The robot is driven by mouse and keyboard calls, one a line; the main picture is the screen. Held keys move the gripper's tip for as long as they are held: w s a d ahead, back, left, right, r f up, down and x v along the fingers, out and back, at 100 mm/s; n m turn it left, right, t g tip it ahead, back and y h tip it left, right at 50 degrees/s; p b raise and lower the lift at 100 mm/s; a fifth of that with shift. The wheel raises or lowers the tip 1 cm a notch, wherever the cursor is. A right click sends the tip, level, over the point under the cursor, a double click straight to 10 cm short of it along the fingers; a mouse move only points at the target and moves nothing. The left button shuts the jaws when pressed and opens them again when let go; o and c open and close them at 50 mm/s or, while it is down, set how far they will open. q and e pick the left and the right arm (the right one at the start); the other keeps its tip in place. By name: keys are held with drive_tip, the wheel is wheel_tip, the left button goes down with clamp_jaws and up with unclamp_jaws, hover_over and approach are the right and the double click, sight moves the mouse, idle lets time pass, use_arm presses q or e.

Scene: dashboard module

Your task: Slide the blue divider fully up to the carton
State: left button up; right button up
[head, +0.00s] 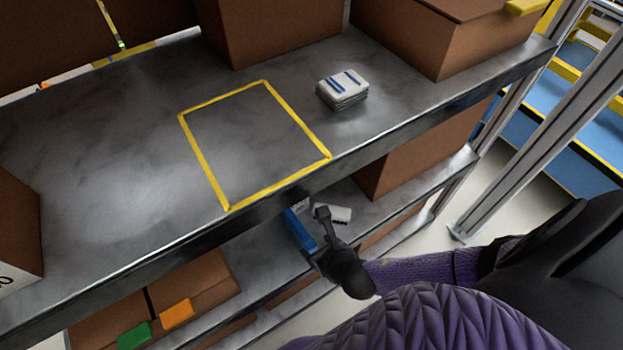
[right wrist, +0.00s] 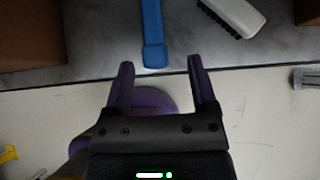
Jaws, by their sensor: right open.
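The blue divider (head: 301,230) lies on the lower shelf, partly hidden by the upper shelf and my right gripper. In the right wrist view the divider (right wrist: 152,30) is a long blue bar with its near end between my fingers in the picture. My right gripper (right wrist: 160,66) is open and empty; contact with the divider cannot be told. In the head view the right gripper (head: 318,218) is at the lower shelf's front. Brown cartons stand on both sides, one at left (right wrist: 30,35) and one at right (head: 420,150). My left gripper is not in view.
A white brush-like object (right wrist: 235,15) lies right of the divider on the lower shelf. The upper shelf's front edge (head: 250,215) overhangs it. The upper shelf holds a yellow-taped square (head: 255,145) and a white packet stack (head: 342,90). Green (head: 133,335) and orange (head: 176,313) tags show lower left.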

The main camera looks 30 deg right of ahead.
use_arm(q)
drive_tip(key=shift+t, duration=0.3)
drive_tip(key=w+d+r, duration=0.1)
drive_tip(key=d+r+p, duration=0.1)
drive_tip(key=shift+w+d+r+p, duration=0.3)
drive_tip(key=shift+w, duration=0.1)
use_arm(e)
drive_tip(key=v, duration=0.5)
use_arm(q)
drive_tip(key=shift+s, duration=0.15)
use_arm(e)
drive_tip(key=s+d+f+m+g+h, duration=0.1)
drive_tip(key=s+d+f+m+g, duration=0.15)
drive_tip(key=f+m, duration=0.35)
drive_tip(key=s+d+f+m+g+h, duration=0.1)
drive_tip(key=s+f+m, duration=0.2)
drive_tip(key=m, duration=0.5)
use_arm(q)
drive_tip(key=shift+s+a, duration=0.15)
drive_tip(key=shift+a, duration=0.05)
use_arm(e)
drive_tip(key=s+a+f+m+g, duration=0.1)
drive_tip(key=s+f+m+g, duration=0.1)
drive_tip(key=s+m, duration=0.7)
drive_tip(key=s+a+f+m+g+y, duration=0.1)
drive_tip(key=s+f+m+g, duration=0.2)
drive_tip(key=s+m, duration=0.7)
wheel_tip(320, 180, down, 2)
drive_tip(key=shift+f+m, duration=0.1)
drive_tip(key=shift+m, duration=0.3)
